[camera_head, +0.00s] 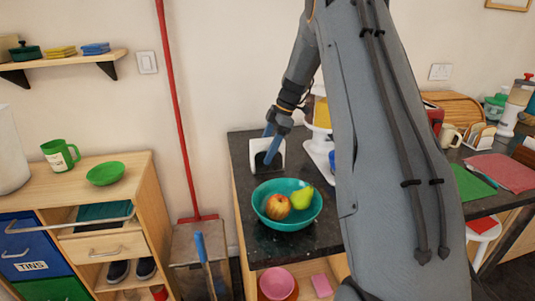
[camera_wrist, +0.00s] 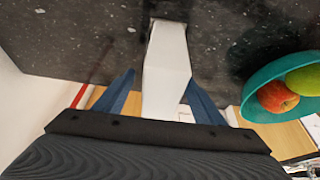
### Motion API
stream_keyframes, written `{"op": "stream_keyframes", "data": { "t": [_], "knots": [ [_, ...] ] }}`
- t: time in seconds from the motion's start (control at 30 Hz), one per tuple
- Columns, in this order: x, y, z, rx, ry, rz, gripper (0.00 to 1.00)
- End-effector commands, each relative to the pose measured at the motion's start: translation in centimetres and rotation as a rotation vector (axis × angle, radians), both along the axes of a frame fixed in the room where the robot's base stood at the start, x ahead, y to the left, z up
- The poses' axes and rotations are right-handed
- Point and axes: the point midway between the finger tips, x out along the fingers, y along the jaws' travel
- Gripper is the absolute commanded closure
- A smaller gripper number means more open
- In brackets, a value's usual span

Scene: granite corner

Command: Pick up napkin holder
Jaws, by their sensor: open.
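The white napkin holder (camera_head: 279,158) stands on the dark granite counter near its back left corner, behind the teal bowl. It looks empty, with a dark inside. My gripper (camera_head: 270,146) is over it, pointing down, with its blue fingers apart. In the wrist view the white holder (camera_wrist: 166,62) lies between the two open fingers of my gripper (camera_wrist: 160,78), one on each side. Its near part is hidden by the gripper body. I cannot tell whether either finger touches it.
The teal bowl (camera_head: 287,222) with an apple (camera_head: 277,207) and a pear (camera_head: 302,197) stands close in front; the bowl also shows at the right in the wrist view (camera_wrist: 262,82). A white stand (camera_head: 318,150) is close on the right. The counter (camera_head: 243,147) is bare at the left.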

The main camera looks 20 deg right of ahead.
Motion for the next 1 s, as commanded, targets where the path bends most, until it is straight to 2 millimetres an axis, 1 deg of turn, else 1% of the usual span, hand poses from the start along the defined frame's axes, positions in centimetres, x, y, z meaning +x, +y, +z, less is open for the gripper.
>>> {"op": "stream_keyframes", "data": {
  "t": [0.13,0.3,1.0],
  "knots": [
    [-0.1,1.0,-1.7,0.002,0.003,0.002,0.37],
    [0.1,1.3,-2.9,0.0,0.001,0.003,0.37],
    [0.1,1.3,-3.4,0.0,0.001,0.001,0.37]
  ]
}}
